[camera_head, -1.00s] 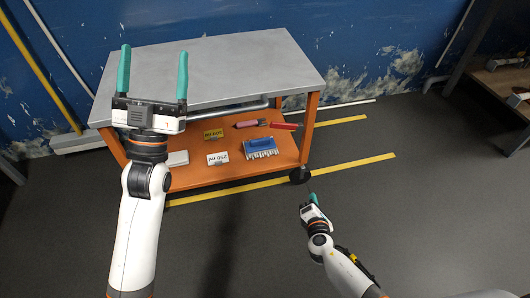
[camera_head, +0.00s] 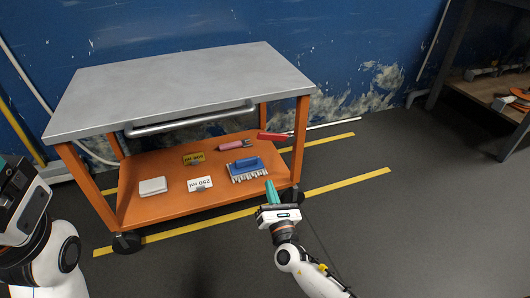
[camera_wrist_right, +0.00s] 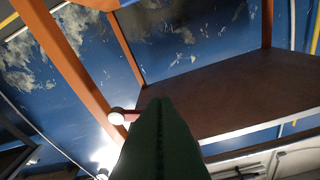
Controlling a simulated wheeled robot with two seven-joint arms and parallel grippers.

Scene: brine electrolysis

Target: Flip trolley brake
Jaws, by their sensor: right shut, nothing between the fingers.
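The trolley (camera_head: 180,85) has a grey top, an orange frame and an orange lower shelf (camera_head: 150,212). Its dark front-right wheel (camera_head: 292,196) shows at the foot of the right leg, and its front-left wheel (camera_head: 126,243) at the left. I cannot make out a brake lever on either. My right gripper (camera_head: 270,184) is shut and empty, low in front of the shelf's right end, just left of the front-right wheel. Its shut fingers (camera_wrist_right: 161,105) fill the lower middle of the right wrist view. My left gripper (camera_head: 4,166) is cut off at the left edge.
The shelf holds a blue-handled part (camera_head: 247,169), a yellow label (camera_head: 194,159), a white label (camera_head: 200,184), a white box (camera_head: 153,187) and a pink-red tool (camera_head: 234,145). A red-handled item (camera_head: 273,136) is behind. A wooden shelf (camera_head: 490,95) stands right; the floor (camera_head: 400,240) between is clear.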

